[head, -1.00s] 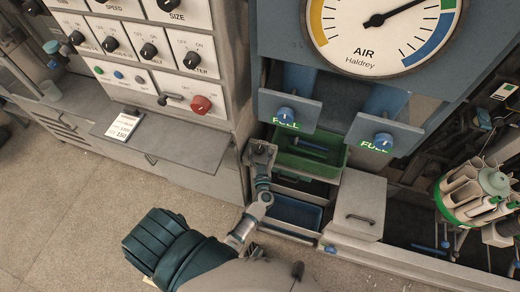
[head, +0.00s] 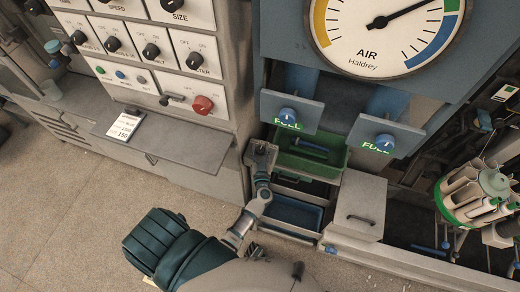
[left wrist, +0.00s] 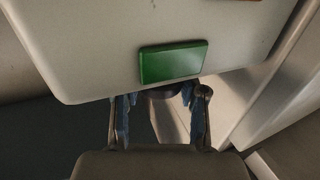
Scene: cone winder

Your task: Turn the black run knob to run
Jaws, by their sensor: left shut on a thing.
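My left gripper (head: 261,154) is beside the right side of the control cabinet, left of the green bin, in the head view. Its fingertips cannot be made out there. In the left wrist view the two blue-padded fingers (left wrist: 160,98) close around a dark round knob (left wrist: 163,92), just below a green rectangle (left wrist: 174,62) on a pale panel. The fingers hide most of the knob and its pointer. I cannot tell its setting or read a label by it. My right gripper is in neither view.
The cabinet front carries several black knobs (head: 151,51) and a red knob (head: 203,105). A grey shelf (head: 165,141) with a white card (head: 126,126) juts out below. The green bin (head: 313,157), a blue bin (head: 298,213) and a grey box (head: 355,206) crowd the gripper's right.

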